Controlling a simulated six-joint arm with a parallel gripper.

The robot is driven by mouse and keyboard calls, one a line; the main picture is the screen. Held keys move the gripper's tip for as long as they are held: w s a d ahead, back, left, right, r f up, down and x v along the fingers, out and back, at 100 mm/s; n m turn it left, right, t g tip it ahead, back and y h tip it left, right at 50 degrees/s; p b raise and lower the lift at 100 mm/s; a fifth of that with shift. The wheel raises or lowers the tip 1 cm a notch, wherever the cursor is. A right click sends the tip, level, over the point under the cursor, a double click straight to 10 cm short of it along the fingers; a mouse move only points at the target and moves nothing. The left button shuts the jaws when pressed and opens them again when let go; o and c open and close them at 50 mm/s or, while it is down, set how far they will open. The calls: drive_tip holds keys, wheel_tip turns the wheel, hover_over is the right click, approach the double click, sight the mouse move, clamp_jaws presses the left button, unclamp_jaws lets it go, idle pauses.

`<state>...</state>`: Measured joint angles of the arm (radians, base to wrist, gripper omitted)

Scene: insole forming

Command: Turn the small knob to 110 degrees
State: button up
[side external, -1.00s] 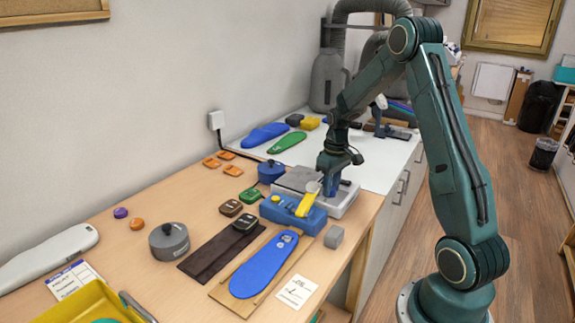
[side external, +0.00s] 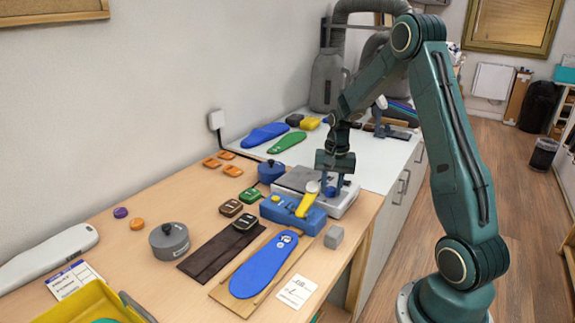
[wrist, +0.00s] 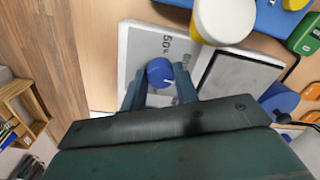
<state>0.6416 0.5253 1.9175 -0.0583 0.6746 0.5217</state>
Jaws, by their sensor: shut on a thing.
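The small knob is blue with a pale mark on its face; it shows in the wrist view (wrist: 160,72) on the light grey device (wrist: 136,46), beside printed numbers. My gripper (wrist: 160,80) has one finger on each side of the knob and is shut on it. In the side external view my gripper (side external: 331,186) points down at the right end of the grey device (side external: 347,205). There the knob shows only as a small blue patch between the fingers. I cannot read its exact angle.
A blue unit with a yellow lever (side external: 308,199) stands just in front of the device. A grey cube (side external: 334,237) sits near the table's right edge. A blue pot (side external: 271,171) stands to the left. A blue insole (side external: 264,266) lies on a board in front.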

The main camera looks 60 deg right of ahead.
sight(333, 190)
drive_tip(key=m, duration=0.4)
idle(0.4)
drive_tip(key=o, duration=1)
drive_tip(key=shift+r, duration=0.15)
drive_tip(key=r, duration=1.3)
drive_tip(key=shift+s+r, duration=0.3)
drive_tip(key=shift+s, duration=0.05)
drive_tip(key=shift+a, duration=0.1)
